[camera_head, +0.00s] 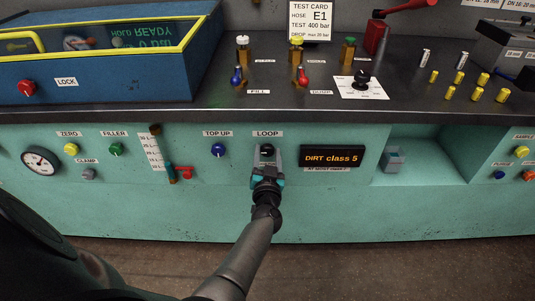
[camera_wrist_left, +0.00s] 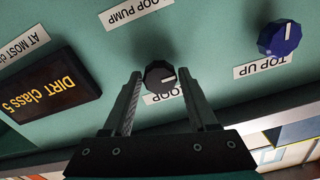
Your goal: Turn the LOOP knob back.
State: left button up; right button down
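The LOOP knob (camera_head: 267,149) is a small black round knob on the green front panel, below its LOOP label. In the left wrist view the knob (camera_wrist_left: 160,77) shows a white pointer mark toward the right of that picture. My left gripper (camera_head: 266,163) is at the knob. In the left wrist view its two fingers (camera_wrist_left: 160,76) stand on either side of the knob, with a narrow gap showing at each side, so it is open. The label below the knob is partly hidden by the fingers. My right gripper is not in view.
A blue TOP UP knob (camera_head: 218,150) sits left of the LOOP knob. A black display (camera_head: 332,157) reading "DIRT class 5" is to the right. Above is a dark worktop (camera_head: 215,105) with valves and levers. An open recess (camera_head: 430,155) lies farther right.

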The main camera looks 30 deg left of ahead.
pick_arm(q)
grip_shut()
